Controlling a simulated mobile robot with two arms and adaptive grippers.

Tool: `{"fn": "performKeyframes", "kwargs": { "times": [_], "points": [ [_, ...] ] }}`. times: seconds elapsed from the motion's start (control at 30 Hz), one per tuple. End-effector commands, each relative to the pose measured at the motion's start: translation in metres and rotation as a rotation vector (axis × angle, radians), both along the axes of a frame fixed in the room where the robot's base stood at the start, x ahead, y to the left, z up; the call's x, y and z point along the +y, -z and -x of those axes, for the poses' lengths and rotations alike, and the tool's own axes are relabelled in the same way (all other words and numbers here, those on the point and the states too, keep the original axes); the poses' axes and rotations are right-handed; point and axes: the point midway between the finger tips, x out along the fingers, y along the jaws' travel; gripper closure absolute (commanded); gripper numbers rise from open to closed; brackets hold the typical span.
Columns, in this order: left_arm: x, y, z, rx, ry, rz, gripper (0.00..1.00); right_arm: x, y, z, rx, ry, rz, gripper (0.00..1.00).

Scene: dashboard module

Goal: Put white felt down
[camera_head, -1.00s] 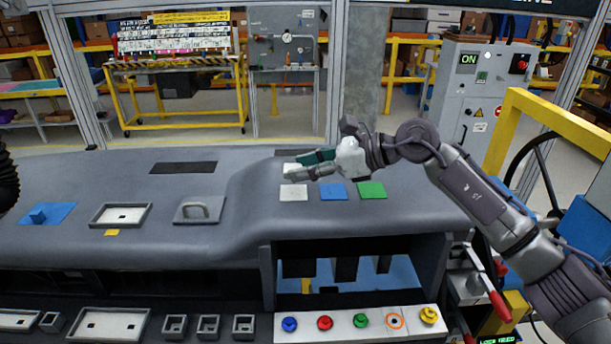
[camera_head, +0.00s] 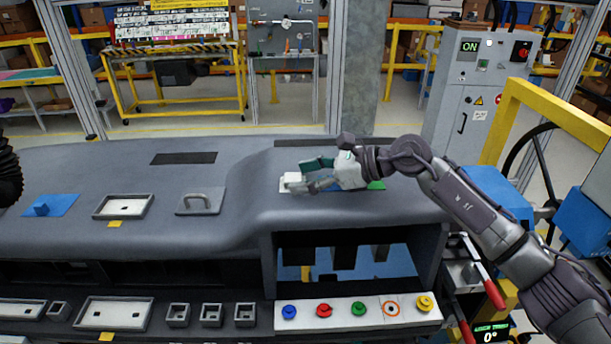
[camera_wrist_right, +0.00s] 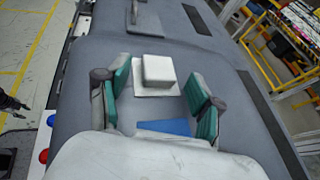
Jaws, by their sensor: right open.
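The white felt (camera_wrist_right: 158,70) is a small white block lying on a white square (camera_wrist_right: 140,92) on the grey dashboard. In the head view the felt (camera_head: 291,179) and the white square (camera_head: 286,189) show just left of my right gripper (camera_head: 309,174). That gripper is open, its green-padded fingers spread to either side of the felt with gaps visible in the right wrist view. A blue square (camera_wrist_right: 165,127) lies nearer the wrist camera; in the head view the gripper hides it. A green square (camera_head: 376,185) is partly hidden by the hand. My left gripper is out of view.
On the dashboard to the left are a grey handled plate (camera_head: 200,203), a white tray (camera_head: 123,208) and a blue piece (camera_head: 50,206). A button panel (camera_head: 340,312) is at the front. The surface between the handled plate and the felt is free.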

Motion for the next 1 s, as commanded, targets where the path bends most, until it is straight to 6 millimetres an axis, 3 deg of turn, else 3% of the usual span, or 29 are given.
{"fn": "performKeyframes", "kwargs": {
  "times": [0.23, 0.37, 0.7, 1.0],
  "points": [
    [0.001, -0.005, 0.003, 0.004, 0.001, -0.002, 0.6, -0.001, -0.005, 0.0, 0.0, 0.001, 0.0, 0.34],
    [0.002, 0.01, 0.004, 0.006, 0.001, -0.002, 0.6, -0.02, -0.007, 0.005, -0.004, 0.003, 0.001, 0.34],
    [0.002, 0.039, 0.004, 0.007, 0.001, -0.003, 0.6, -0.083, -0.035, 0.025, -0.004, 0.003, 0.0, 0.34],
    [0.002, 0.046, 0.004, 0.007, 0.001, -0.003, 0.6, -0.106, -0.048, 0.033, -0.002, -0.001, 0.001, 0.34]
  ]
}}
